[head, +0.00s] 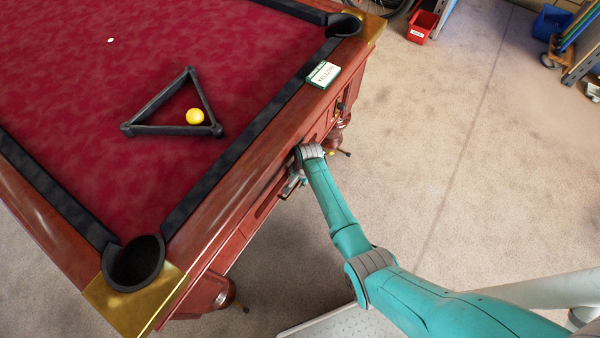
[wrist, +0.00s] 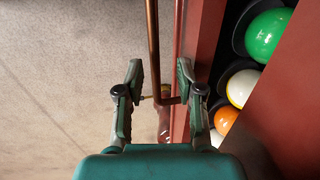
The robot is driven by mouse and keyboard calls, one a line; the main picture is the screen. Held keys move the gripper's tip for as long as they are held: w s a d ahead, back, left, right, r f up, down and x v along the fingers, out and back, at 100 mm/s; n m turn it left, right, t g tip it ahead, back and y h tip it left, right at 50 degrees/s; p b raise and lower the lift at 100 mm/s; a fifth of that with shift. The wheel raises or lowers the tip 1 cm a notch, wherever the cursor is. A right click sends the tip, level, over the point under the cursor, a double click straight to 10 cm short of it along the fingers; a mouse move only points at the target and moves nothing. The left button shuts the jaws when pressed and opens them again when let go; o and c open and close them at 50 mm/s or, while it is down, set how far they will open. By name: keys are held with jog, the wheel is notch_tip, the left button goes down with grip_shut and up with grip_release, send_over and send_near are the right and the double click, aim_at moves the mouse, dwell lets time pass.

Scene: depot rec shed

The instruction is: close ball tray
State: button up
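The ball tray (wrist: 203,45) is in the wrist view, standing partly out from the table side. Several balls lie in it, among them a green ball (wrist: 266,36), a pale yellow-and-white ball (wrist: 242,87) and an orange ball (wrist: 227,120). A copper-coloured bar handle (wrist: 153,45) runs along the outside of the tray front and bends in towards it. My gripper (wrist: 159,78) is open, with one finger on each side of the handle. No grip on it shows. In the head view my gripper (head: 294,182) is beside the table's long side, and my arm hides part of the tray.
The pool table (head: 240,215) has a red cloth (head: 90,95). On it are a black triangle rack (head: 158,130) and a yellow ball (head: 195,116). A small box (head: 323,74) lies on the rail. Carpet right of the table is clear; a red bin (head: 422,26) stands far back.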

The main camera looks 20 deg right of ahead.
notch_tip(320, 180, up, 10)
jog(key=s+d, duration=0.1)
jog(key=shift+s+r, duration=0.15)
jog(key=shift+s, duration=0.15)
dwell(0.5)
jog(key=s+f+n+t, duration=0.25)
jog(key=s+f, duration=0.35)
jog(key=s, duration=0.6)
jog(key=s+r+n+t+h, duration=0.1)
jog(key=s+r+n+t, duration=0.2)
jog(key=s, duration=0.9)
jog(key=s+r+n+t, duration=0.1)
jog(key=s+r+t, duration=0.1)
jog(key=s+r, duration=0.4)
jog(key=s+r+n+t, duration=0.2)
jog(key=s+r, duration=0.4)
jog(key=r, duration=0.7)
jog(key=s+r+n+t, duration=0.2)
jog(key=s+r+t, duration=0.1)
jog(key=s+r, duration=0.4)
notch_tip(320, 180, up, 4)
jog(key=shift+f, duration=0.25)
jog(key=shift+a+t, duration=0.1)
jog(key=shift+t, duration=0.15)
